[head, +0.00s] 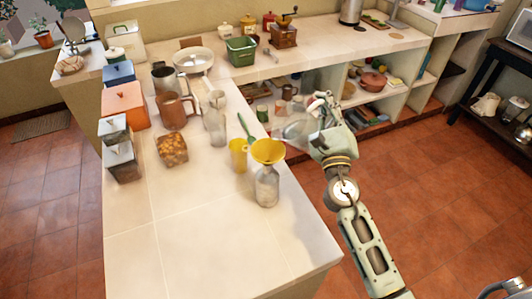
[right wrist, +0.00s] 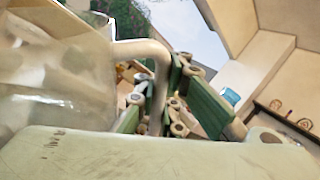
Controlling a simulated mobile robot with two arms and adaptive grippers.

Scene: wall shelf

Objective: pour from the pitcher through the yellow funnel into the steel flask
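The steel flask (head: 267,190) stands upright on the counter near its right edge. The yellow funnel (head: 268,151) sits in the flask's mouth, wide end up. My right gripper (head: 322,122) is shut on the handle of the clear pitcher (head: 296,131), holding it in the air just right of and above the funnel. The pitcher seems tilted toward the funnel; no stream of liquid is visible. In the right wrist view, the fingers (right wrist: 170,100) close around the pitcher's pale handle, with its clear body (right wrist: 60,80) at left.
A yellow cup (head: 238,155) stands close left of the funnel, with a green-handled utensil (head: 244,126) behind. A clear bottle (head: 216,120), a brown mug (head: 173,112) and a cork-coloured block (head: 172,149) stand farther left. The counter's front (head: 190,240) is clear.

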